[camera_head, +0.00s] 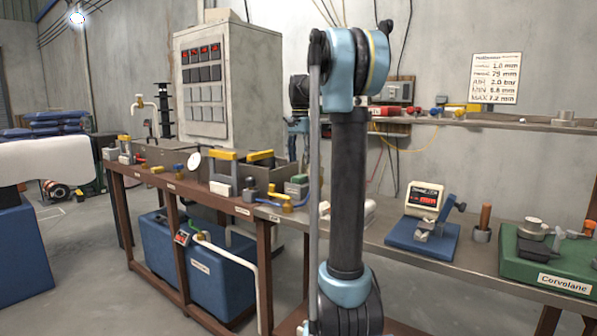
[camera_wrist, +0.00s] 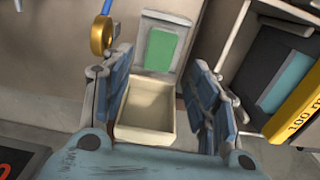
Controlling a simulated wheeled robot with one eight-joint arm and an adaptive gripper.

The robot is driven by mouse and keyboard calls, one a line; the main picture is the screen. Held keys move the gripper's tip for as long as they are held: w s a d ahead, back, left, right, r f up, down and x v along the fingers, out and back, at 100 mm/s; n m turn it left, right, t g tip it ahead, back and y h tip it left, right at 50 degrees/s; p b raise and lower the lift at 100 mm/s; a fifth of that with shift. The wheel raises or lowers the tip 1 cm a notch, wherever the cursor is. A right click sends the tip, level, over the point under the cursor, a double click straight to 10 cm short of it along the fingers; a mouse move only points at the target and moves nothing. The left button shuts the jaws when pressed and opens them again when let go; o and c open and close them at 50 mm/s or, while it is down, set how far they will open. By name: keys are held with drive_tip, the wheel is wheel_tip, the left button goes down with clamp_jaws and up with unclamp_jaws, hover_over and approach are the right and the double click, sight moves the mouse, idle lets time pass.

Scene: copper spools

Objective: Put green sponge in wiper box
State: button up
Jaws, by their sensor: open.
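The green sponge (camera_wrist: 161,47) shows as a flat green rectangle on a pale grey block or panel, just beyond an open beige box (camera_wrist: 147,117) in the wrist view. I cannot tell for sure whether this is the wiper box; the inside I can see looks empty. My gripper (camera_wrist: 157,62) is open, with its blue fingers on either side of the box and sponge and nothing between them that I can see held. In the head view a small green piece (camera_head: 299,179) sits on a grey block on the bench. My gripper is not seen there, with my arm in front of the bench.
A brass ring with a blue handle (camera_wrist: 101,36) lies left of the sponge. A dark tray with a yellow edge (camera_wrist: 297,108) lies to the right. In the head view, a blue device (camera_head: 422,238) and a green base (camera_head: 545,263) stand on the right bench.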

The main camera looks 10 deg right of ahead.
drive_tip(key=shift+r, duration=2.4)
